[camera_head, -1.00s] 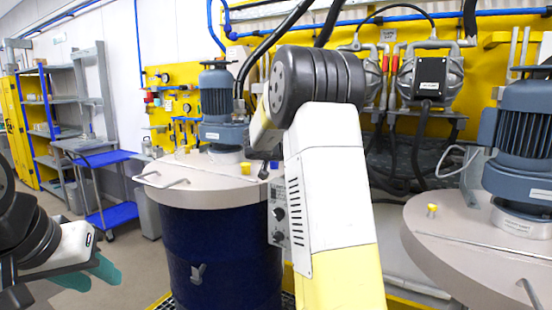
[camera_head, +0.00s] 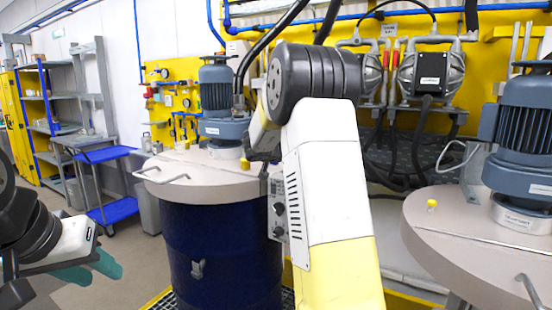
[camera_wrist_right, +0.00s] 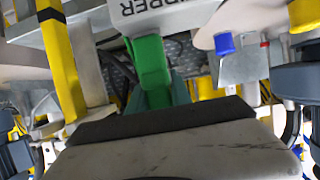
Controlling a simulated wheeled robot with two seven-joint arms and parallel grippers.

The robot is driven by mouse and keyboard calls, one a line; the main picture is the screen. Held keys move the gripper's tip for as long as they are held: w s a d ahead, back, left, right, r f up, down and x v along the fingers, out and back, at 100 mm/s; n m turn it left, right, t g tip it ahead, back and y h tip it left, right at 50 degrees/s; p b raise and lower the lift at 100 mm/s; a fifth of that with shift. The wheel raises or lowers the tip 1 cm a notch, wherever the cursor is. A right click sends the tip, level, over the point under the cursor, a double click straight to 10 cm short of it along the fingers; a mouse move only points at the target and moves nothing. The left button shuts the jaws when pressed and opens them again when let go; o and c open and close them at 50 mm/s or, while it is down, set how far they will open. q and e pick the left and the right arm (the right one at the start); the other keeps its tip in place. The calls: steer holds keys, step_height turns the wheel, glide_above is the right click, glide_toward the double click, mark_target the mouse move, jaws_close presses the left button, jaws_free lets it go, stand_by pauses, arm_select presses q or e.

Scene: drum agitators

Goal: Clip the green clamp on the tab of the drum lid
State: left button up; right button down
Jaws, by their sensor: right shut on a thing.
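The green clamp (camera_wrist_right: 150,62) shows in the right wrist view, upper middle. My right gripper (camera_wrist_right: 160,92) is shut on it with teal fingers. In the head view this gripper and the clamp are hidden behind my right arm. A dark blue drum with a beige drum lid (camera_head: 195,183) stands left of that arm. A second beige lid (camera_head: 455,245) is at the right edge. I cannot make out the lid's tab for certain. My left gripper (camera_head: 98,270) is at the lower left, apart from the drum, its teal fingers slightly spread and empty.
Blue-grey motors stand on both lids, at left (camera_head: 222,100) and right (camera_head: 525,135). A bar handle (camera_head: 160,176) stands out from the left lid. Hoses and pumps (camera_head: 428,75) line the yellow back wall. A blue cart (camera_head: 112,212) and shelves are at the left.

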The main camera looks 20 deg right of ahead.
steer(key=c, duration=1.1)
jaws_free()
